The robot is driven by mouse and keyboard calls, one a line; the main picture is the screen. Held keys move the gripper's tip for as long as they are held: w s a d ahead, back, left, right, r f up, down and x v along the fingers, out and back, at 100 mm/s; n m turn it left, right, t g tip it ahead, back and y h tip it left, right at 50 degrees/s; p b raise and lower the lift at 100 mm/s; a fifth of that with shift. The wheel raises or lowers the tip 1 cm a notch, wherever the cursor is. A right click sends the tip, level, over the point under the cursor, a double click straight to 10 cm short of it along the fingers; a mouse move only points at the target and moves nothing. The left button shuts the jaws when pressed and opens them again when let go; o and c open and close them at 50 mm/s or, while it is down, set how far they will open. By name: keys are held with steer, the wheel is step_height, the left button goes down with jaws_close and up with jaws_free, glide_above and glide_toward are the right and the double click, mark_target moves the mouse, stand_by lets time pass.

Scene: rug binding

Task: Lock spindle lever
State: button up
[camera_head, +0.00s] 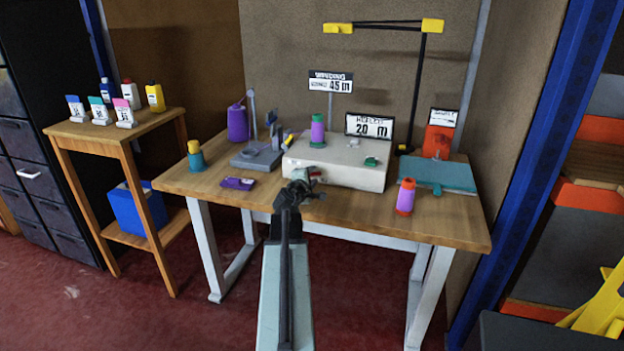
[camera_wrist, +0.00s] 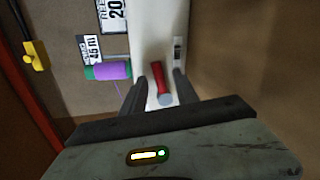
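The white machine box (camera_head: 335,163) sits in the middle of the wooden bench. A spool of purple thread with a green end (camera_head: 317,131) stands on it; it also shows in the wrist view (camera_wrist: 110,71). A red lever with a grey end (camera_wrist: 159,82) sticks out from the white machine in the wrist view. My gripper (camera_wrist: 158,88) is open, its two dark fingers on either side of the lever, with gaps visible. In the head view my gripper (camera_head: 300,188) is at the machine's front left and hides most of the lever there.
A purple box (camera_head: 238,183) and a grey device (camera_head: 257,156) lie to the left. Signs (camera_head: 369,126) and a lamp (camera_head: 424,75) stand behind. A side table (camera_head: 128,128) is at the left.

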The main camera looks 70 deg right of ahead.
steer(key=shift+d, duration=0.1)
jaws_close()
steer(key=shift+s+f+m+t+b, duration=0.15)
steer(key=shift+f+m+t+b, duration=0.25)
steer(key=shift+m, duration=0.8)
jaws_free()
